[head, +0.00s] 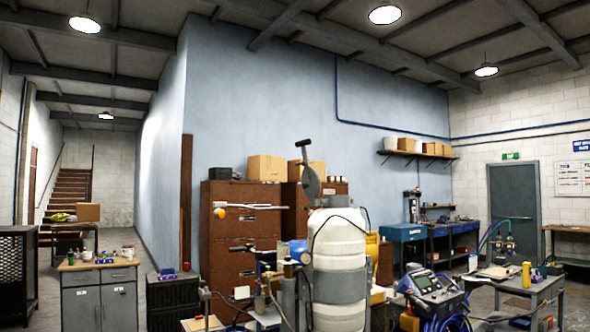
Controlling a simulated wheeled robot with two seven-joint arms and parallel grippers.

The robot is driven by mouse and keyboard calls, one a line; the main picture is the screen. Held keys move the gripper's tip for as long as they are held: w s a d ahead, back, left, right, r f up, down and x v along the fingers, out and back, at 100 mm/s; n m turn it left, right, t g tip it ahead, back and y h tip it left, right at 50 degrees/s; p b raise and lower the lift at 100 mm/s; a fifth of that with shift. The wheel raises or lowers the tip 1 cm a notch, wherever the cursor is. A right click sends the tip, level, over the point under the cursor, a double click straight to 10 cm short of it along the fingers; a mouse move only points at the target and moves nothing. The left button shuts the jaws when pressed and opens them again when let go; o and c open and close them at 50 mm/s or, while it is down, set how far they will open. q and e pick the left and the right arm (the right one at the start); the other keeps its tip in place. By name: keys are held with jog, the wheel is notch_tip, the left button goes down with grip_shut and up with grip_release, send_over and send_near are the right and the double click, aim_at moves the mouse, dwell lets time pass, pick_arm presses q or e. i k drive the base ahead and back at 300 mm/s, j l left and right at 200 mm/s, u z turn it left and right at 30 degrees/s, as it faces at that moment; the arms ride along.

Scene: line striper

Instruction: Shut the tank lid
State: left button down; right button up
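The white tank (338,245) of the line striper stands upright near the middle of the head view, with a grey band around its lower part. A dark grey disc with a black T-shaped handle, which looks like the tank lid (311,184), stands tilted up nearly edge-on at the left of the tank's top. The lid is open. A short neck (339,200) shows at the tank's top, but its opening cannot be seen into from here. Neither of my grippers is in view.
A thin bar with an orange end (219,212) sticks out left of the tank. Hoses and fittings crowd the tank's lower left. A blue unit with a display (437,287) stands at its right. A grey cart (530,286) is farther right. Brown cabinets (240,225) stand behind.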

aim_at(310, 178)
jog(key=z, duration=0.75)
jog(key=i+j+z, duration=0.15)
jog(key=j+z, duration=0.3)
jog(key=j, duration=0.15)
jog(key=j+z, duration=0.65)
jog(key=j, duration=0.4)
jog(key=j+z, duration=0.1)
jog(key=j, duration=0.5)
jog(key=k+j+z, duration=0.15)
jog(key=j, duration=0.4)
jog(key=j+z, duration=0.15)
jog(key=j, duration=0.4)
jog(key=k+j, duration=0.1)
jog(key=j, duration=0.35)
jog(key=k+j, duration=0.1)
jog(key=j, duration=0.3)
jog(key=k+j, duration=0.1)
jog(key=j, duration=0.35)
jog(key=k+j, duration=0.1)
jog(key=j, duration=0.8)
jog(key=k+j, duration=0.15)
jog(key=j, duration=0.25)
